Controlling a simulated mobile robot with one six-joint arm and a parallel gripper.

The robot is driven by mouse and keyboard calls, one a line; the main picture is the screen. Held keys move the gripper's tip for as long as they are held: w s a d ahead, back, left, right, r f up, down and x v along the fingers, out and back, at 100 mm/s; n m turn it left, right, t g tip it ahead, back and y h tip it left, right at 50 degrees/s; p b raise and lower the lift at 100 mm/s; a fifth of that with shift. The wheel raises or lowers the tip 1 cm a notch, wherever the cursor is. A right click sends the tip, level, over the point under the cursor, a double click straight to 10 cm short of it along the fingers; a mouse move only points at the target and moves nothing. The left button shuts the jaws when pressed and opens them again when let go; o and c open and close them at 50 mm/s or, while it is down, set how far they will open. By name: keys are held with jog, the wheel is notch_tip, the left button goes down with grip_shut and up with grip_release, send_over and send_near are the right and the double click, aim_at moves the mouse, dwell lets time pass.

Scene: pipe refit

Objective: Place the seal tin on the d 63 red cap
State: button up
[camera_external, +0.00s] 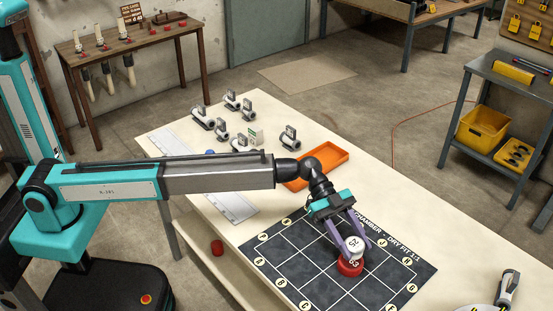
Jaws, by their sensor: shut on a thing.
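The seal tin (355,247) looks like a small white round piece with a dark mark on top, too small to read surely. It is between the purple fingers of my gripper (355,249), which is shut on it. The d 63 red cap (350,267) lies on the dark grid mat, directly below the tin in the picture, with "63" on it. The tin hides part of the cap. I cannot tell whether the tin touches the cap or is held just above it.
The dark grid mat (292,263) has lettered discs along its edges. An orange tray (318,174) and several grey pipe fittings (291,138) are farther back on the table. A red piece (217,247) is on the lower shelf.

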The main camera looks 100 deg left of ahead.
aim_at(351, 250)
jog(key=shift+f+p, duration=0.35)
jog(key=shift+f, duration=1.4)
jog(key=shift+f, duration=0.15)
jog(key=o, duration=1)
jog(key=shift+o, duration=0.2)
jog(key=shift+s+a+r, duration=0.1)
jog(key=shift+r, duration=0.15)
jog(key=b+v, duration=0.1)
jog(key=v, duration=1)
jog(key=shift+a, duration=0.35)
jog(key=shift+s+r, duration=0.1)
jog(key=shift+s, duration=0.05)
